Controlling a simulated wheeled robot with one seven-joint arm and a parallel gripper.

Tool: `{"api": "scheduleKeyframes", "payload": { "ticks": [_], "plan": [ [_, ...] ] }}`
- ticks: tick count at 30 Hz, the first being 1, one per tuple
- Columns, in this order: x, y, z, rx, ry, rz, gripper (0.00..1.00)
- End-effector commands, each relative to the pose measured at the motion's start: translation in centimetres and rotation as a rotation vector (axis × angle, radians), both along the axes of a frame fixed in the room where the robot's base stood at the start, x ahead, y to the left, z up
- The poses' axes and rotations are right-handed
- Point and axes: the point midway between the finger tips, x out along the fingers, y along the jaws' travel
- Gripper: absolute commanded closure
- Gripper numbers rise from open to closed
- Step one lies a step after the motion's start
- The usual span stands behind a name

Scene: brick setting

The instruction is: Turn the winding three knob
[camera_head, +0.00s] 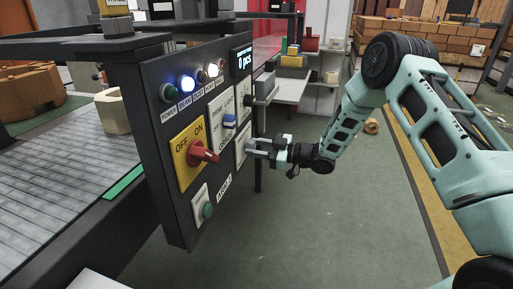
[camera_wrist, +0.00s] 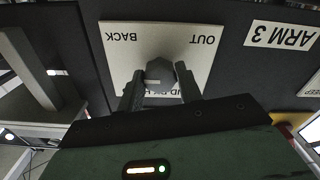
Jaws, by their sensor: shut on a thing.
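The dark grey knob (camera_wrist: 160,72) sits on a white plate (camera_wrist: 135,50) lettered OUT and BACK, upside down in the wrist view; a further line of lettering is partly covered by my gripper. An ARM 3 label (camera_wrist: 281,37) is beside the plate. My gripper (camera_wrist: 160,80) is shut on this knob, one finger on each side. In the head view my gripper (camera_head: 253,146) reaches the panel (camera_head: 155,120) from the right, at the white plate (camera_head: 241,146), and hides the knob there.
Left of my gripper, a red switch (camera_head: 203,153) stands out from a yellow OFF/ON plate (camera_head: 182,165). A blue switch (camera_head: 229,121), a green button (camera_head: 207,210), lamps (camera_head: 187,82) and a display (camera_head: 243,61) share the panel. Open green floor (camera_head: 330,230) lies to the right.

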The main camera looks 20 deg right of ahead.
Motion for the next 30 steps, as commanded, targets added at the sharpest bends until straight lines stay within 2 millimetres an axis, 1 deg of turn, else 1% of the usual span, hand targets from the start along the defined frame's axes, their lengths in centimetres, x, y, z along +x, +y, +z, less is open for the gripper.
{"api": "scheduleKeyframes", "payload": {
  "ticks": [1, 3, 11, 14, 16, 20, 30],
  "plan": [
    [-0.1, -0.2, -0.3, -0.003, 0.005, -0.003, 0.59],
    [-0.1, -0.2, -0.2, -0.004, 0.004, -0.003, 0.43],
    [0.0, -0.1, -0.1, -0.002, 0.002, -0.001, 0.43],
    [-0.3, -0.5, -0.1, -0.002, 0.001, -0.002, 0.43],
    [-0.6, -1.0, -0.1, -0.002, 0.001, -0.002, 0.43],
    [-1.9, -3.0, -0.1, -0.002, 0.003, -0.004, 0.43],
    [-6.4, -9.7, -0.1, -0.002, 0.004, -0.006, 0.43]
  ]
}}
